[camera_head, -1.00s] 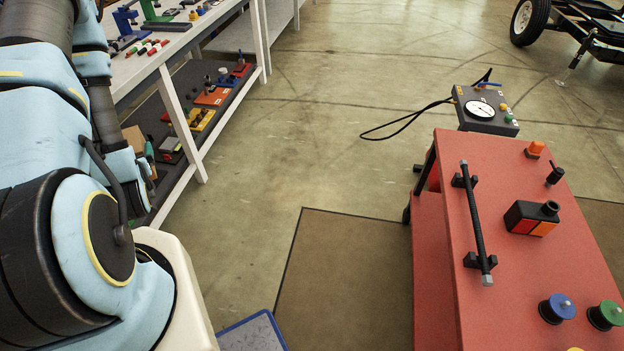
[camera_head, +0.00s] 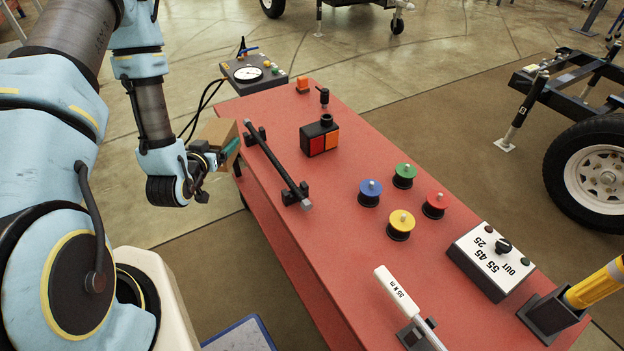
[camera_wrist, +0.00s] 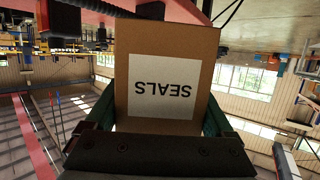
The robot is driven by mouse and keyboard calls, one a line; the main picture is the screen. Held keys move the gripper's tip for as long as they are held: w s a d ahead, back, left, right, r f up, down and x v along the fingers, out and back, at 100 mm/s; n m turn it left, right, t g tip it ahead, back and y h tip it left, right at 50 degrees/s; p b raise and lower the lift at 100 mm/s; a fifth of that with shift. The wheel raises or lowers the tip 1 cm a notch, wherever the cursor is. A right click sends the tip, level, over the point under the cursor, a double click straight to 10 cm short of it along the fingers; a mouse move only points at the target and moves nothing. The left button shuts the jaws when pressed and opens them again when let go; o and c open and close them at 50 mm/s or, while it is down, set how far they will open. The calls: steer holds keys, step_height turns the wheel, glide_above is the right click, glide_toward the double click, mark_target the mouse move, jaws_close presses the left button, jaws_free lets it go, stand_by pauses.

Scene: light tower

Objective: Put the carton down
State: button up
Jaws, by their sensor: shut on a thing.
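A brown cardboard carton (camera_head: 219,136) is held by my gripper (camera_head: 213,155) at the left edge of the red bench top (camera_head: 330,225). In the wrist view the carton (camera_wrist: 167,40) fills the middle, with a white label reading SEALS upside down. The green fingers of my gripper (camera_wrist: 165,120) sit on either side of it. The carton is partly hidden by my gripper in the head view, and I cannot tell whether it touches the bench.
A black bar on mounts (camera_head: 275,160) stands near the carton. A gauge box (camera_head: 252,72) is beyond it. A red-and-orange block (camera_head: 320,137), several coloured spools (camera_head: 401,225) and a white dial box (camera_head: 490,260) stand on the bench. Bare red surface lies between bar and spools.

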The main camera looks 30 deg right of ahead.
steer(key=s+d+r+m+g+h, duration=0.1)
steer(key=s+d+m+g+h, duration=0.2)
steer(key=s+d+m+g, duration=0.5)
steer(key=s+d+r+m+g+h, duration=0.1)
steer(key=s+d+m+g+h, duration=0.15)
steer(key=s+d, duration=0.95)
steer(key=shift+g+y, duration=0.25)
steer(key=shift+g, duration=0.4)
steer(key=d+f+b, duration=0.1)
steer(key=f, duration=0.1)
steer(key=f+b, duration=0.1)
steer(key=f, duration=0.1)
steer(key=d+f+b, duration=0.1)
steer(key=f+b, duration=0.1)
steer(key=shift+w+d, duration=0.35)
steer(key=b, duration=0.2)
glide_above(332, 189)
steer(key=shift+f, duration=2.15)
steer(key=shift+f+b, duration=0.15)
steer(key=shift+b, duration=0.2)
steer(key=o, duration=1.4)
steer(key=shift+o, duration=0.2)
